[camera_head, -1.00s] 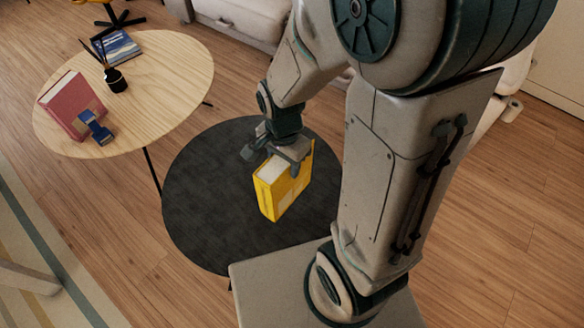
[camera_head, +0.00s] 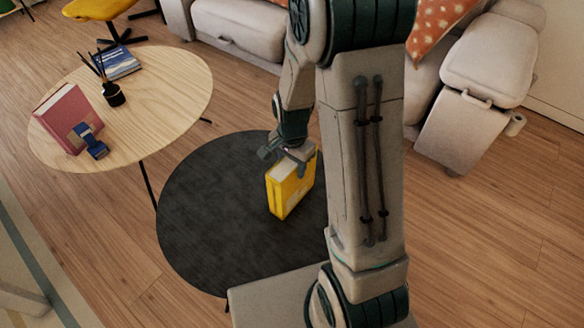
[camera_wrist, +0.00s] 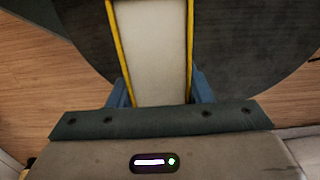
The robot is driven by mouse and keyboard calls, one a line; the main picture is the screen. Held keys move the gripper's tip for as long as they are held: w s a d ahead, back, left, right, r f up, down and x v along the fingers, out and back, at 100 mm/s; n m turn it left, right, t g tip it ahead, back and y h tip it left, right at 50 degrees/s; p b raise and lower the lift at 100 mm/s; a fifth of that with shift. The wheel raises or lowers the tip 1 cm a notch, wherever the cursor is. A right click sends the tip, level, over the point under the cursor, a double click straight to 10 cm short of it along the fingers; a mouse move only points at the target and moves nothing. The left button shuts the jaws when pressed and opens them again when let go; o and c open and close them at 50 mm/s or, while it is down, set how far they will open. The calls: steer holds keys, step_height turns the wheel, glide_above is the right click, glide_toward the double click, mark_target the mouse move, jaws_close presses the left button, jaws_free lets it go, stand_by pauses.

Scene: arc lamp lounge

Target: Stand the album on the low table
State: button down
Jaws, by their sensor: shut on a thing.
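The yellow album (camera_head: 284,194) is upright, a thick block with pale page edges on top, over the dark round low table (camera_head: 205,235). I cannot tell whether its bottom edge touches the table top. My gripper (camera_head: 292,157) is shut on the album's upper part from above. In the wrist view, the album's pale page block (camera_wrist: 158,45) lies between yellow covers, and the blue-grey fingers (camera_wrist: 160,92) press on both sides. The table's right part is hidden behind my arm.
A higher light wooden table (camera_head: 165,95) stands at the left, its edge close to the dark table. It holds a red book (camera_head: 66,118), a blue object (camera_head: 91,143), a reed diffuser (camera_head: 113,95) and a blue book (camera_head: 117,62). A sofa (camera_head: 240,28) is behind.

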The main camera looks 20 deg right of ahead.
steer(key=shift+f, duration=0.3)
steer(key=shift+f, duration=0.2)
steer(key=c, duration=0.7)
jaws_free()
steer(key=shift+r, duration=0.1)
